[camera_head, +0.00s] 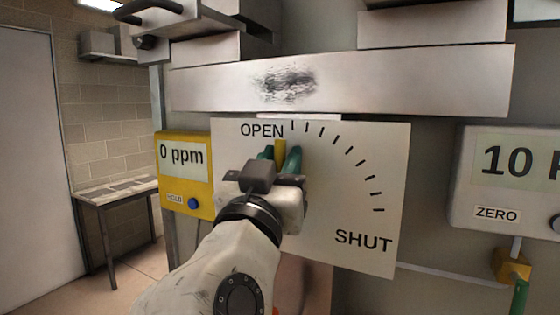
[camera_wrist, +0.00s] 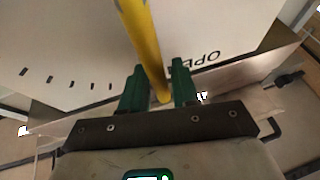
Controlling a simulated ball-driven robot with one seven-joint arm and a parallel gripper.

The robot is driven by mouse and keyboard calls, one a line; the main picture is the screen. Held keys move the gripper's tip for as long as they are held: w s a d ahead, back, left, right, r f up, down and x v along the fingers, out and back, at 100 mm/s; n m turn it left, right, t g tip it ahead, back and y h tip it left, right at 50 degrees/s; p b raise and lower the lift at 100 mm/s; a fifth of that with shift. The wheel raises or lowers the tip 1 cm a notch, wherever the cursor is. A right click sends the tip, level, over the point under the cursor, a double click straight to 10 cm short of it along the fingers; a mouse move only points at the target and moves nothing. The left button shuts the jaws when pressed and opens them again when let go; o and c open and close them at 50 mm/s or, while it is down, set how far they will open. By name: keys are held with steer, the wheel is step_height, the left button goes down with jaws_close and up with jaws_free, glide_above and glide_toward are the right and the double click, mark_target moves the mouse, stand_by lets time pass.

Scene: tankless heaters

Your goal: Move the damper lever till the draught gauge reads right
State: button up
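The yellow damper lever (camera_head: 280,150) stands near upright on a pale dial plate (camera_head: 350,190), beside the word OPEN at the start of the tick arc. SHUT is printed lower right. My gripper (camera_head: 279,159) is at the lever's upper end. In the wrist view its green fingers (camera_wrist: 158,88) lie close on both sides of the lever (camera_wrist: 145,45), apparently closed on it, with a thin gap seeming to show on the right. The draught gauge (camera_head: 508,180) at the right reads 10, with the unit cut off by the picture edge. The lever's pivot is hidden behind my arm.
A yellow meter (camera_head: 184,172) reading 0 ppm hangs just left of the dial plate. A metal duct (camera_head: 340,85) with a dark smudge runs above it. A small table (camera_head: 115,192) stands at the left wall. A yellow fitting (camera_head: 509,265) sits below the gauge.

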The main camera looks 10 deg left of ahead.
jaws_close()
steer(key=shift+f+b, duration=0.1)
steer(key=shift+b, duration=0.35)
steer(key=shift+s+d+f+m+b, duration=0.1)
steer(key=shift+d+f+m+b, duration=0.3)
steer(key=shift+b, duration=0.7)
steer(key=m+h+b, duration=0.1)
steer(key=m+b, duration=0.1)
steer(key=b, duration=0.1)
steer(key=d+m+h+b, duration=0.1)
steer(key=m+b, duration=0.1)
steer(key=b, duration=0.2)
steer(key=s+d+m+h+b, duration=0.1)
steer(key=m+b, duration=0.1)
steer(key=b, duration=0.2)
steer(key=shift+d+f+h, duration=0.1)
steer(key=shift+d+h, duration=0.05)
steer(key=shift+h, duration=0.25)
steer(key=m+b, duration=0.1)
steer(key=d+m+g+h+b, duration=0.1)
steer(key=m+b, duration=0.1)
steer(key=shift+s+d+f+h, duration=0.1)
steer(key=shift+s+h, duration=0.05)
steer(key=shift+h, duration=0.15)
